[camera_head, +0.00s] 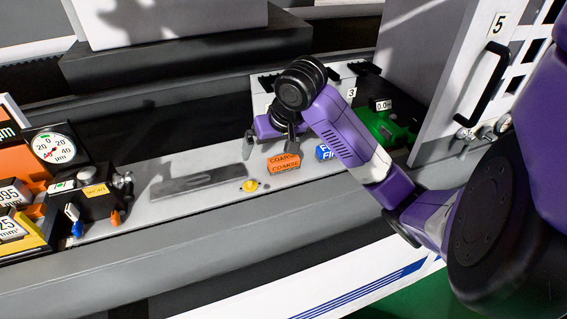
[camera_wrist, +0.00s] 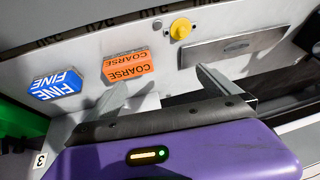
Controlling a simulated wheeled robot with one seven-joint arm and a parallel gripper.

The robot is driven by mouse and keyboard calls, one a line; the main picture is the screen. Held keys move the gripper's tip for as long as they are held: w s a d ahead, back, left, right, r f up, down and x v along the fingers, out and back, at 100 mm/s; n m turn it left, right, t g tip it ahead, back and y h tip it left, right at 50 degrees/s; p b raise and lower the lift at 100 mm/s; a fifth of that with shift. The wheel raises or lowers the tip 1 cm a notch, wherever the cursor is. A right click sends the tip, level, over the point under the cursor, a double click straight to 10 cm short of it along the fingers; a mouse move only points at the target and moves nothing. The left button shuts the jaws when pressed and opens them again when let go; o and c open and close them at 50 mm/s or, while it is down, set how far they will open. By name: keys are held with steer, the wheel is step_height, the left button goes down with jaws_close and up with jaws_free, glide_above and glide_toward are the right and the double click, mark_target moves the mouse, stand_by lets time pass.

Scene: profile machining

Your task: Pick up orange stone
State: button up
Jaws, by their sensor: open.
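The orange stone (camera_head: 284,163), a block marked COARSE, lies on the grey ledge in the head view. It also shows upside down in the wrist view (camera_wrist: 128,66), left of the picture's middle. My gripper (camera_head: 270,143) is above the ledge beside the stone, its fingers apart and empty. In the wrist view the gripper (camera_wrist: 165,92) has one finger close below the stone and the other to the right, below the grey bar. I cannot tell whether a finger touches the stone.
A blue FINE block (camera_head: 323,152) lies right of the orange stone, partly behind my arm. A yellow knob (camera_head: 250,185) and a flat grey bar (camera_head: 198,183) are to the left. A dial gauge (camera_head: 53,148) stands far left. A green device (camera_head: 387,128) is at right.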

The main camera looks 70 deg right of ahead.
mark_target(283, 158)
steer(key=shift+m+g, duration=0.3)
steer(key=shift+g, duration=0.6)
steer(key=s+d+f, duration=0.1)
steer(key=s, duration=0.1)
steer(key=s+d+f+b, duration=0.1)
steer(key=d, duration=0.1)
steer(key=shift+s+d+f, duration=0.1)
steer(key=shift+s+d, duration=0.1)
steer(key=shift+s, duration=0.15)
steer(key=shift+p+x, duration=0.4)
steer(key=shift+x, duration=2.25)
steer(key=shift+w, duration=0.15)
steer(key=shift+h, duration=0.3)
steer(key=c, duration=1.4)
step_height(283, 158, up, 20)
steer(key=p, duration=0.2)
steer(key=shift+p, duration=0.4)
